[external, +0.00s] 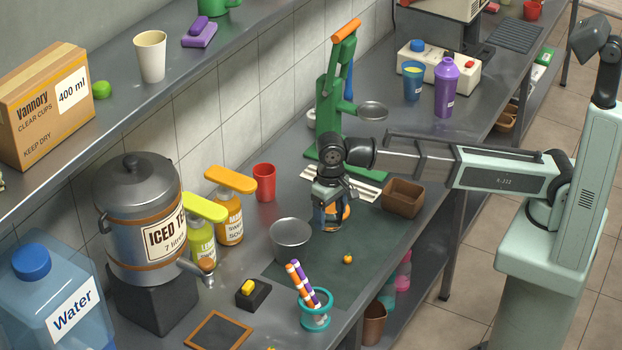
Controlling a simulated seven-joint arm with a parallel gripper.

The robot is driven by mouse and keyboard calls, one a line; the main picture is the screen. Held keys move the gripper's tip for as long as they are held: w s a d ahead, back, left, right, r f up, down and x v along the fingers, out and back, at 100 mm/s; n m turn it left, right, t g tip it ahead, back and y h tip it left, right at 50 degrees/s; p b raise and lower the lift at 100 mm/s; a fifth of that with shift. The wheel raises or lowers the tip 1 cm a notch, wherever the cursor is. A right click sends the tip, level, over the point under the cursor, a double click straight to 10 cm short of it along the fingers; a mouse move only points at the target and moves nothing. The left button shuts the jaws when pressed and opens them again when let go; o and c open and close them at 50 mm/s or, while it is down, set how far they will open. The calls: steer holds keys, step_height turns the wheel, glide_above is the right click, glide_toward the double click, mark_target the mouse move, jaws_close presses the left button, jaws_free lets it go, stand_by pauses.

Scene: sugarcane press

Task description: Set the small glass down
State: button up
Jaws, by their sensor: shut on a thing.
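My gripper (333,203) points down over the dark green mat (300,268) on the metal counter. It is shut on the small glass (328,221), which looks clear and bluish with orange showing at its side. The gripper hides the upper part of the glass. I cannot tell whether the base of the glass touches the mat.
A metal bucket (290,241) stands just left of the glass, and a brown box (403,198) to its right. A small orange fruit (347,259) lies in front. The green press (336,105) stands behind. A teal holder with striped straws (316,312) is near the front edge.

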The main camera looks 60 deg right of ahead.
steer(key=w+d+m, duration=0.1)
steer(key=w+d, duration=1)
steer(key=w, duration=0.3)
steer(key=w+d, duration=1.1)
steer(key=w, duration=0.3)
steer(key=shift+s+a+f+n, duration=0.1)
steer(key=shift+f+n, duration=0.7)
steer(key=shift+f, duration=1.55)
steer(key=shift+a+f+n, duration=0.1)
steer(key=shift+f+n, duration=0.7)
steer(key=shift+f, duration=1.55)
steer(key=shift+f, duration=0.15)
steer(key=o, duration=1)
steer(key=shift+o, duration=0.2)
step_height(320, 180, up, 12)
